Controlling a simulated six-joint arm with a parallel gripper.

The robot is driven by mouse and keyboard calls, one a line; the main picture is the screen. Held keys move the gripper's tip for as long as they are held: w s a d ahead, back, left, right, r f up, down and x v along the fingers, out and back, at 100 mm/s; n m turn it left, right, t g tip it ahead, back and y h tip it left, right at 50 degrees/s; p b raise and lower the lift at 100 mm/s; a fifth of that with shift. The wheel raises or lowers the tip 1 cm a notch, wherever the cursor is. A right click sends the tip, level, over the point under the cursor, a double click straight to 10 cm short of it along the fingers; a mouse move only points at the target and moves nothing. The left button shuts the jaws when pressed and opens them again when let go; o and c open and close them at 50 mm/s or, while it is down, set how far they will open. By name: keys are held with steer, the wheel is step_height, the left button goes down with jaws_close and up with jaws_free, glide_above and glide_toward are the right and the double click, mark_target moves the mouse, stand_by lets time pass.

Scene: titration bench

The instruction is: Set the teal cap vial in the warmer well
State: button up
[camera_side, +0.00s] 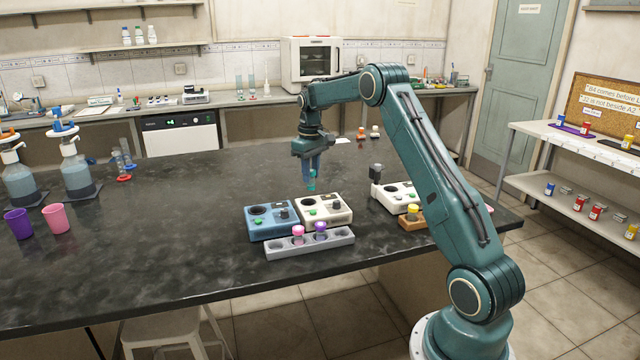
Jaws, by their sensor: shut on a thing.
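My gripper (312,170) points down above the dark bench, shut on the teal cap vial (311,182). The vial hangs upright between the fingers, which hide part of it. It appears to be above or just behind a white device (333,219) that has a dark round well and a green button. A blue device (270,230) with a similar dark well stands against its left side. Another white device (391,205) stands farther right. I cannot tell from their looks which one is the warmer. The wells I can see look empty.
A grey rack (273,251) in front holds a pink cap vial (298,233) and a purple cap vial (320,230). A yellow cap vial (412,212) stands in a brown block (411,223). Cups (56,219) and bottles (77,172) are far left. The bench between is clear.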

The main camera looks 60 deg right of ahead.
steer(key=shift+w+d, duration=0.25)
steer(key=shift+w, duration=0.4)
steer(key=shift+f, duration=0.15)
steer(key=shift+f, duration=1.9)
steer(key=shift+f, duration=1.7)
stand_by(1.7)
steer(key=o, duration=1.3)
steer(key=shift+r, duration=0.2)
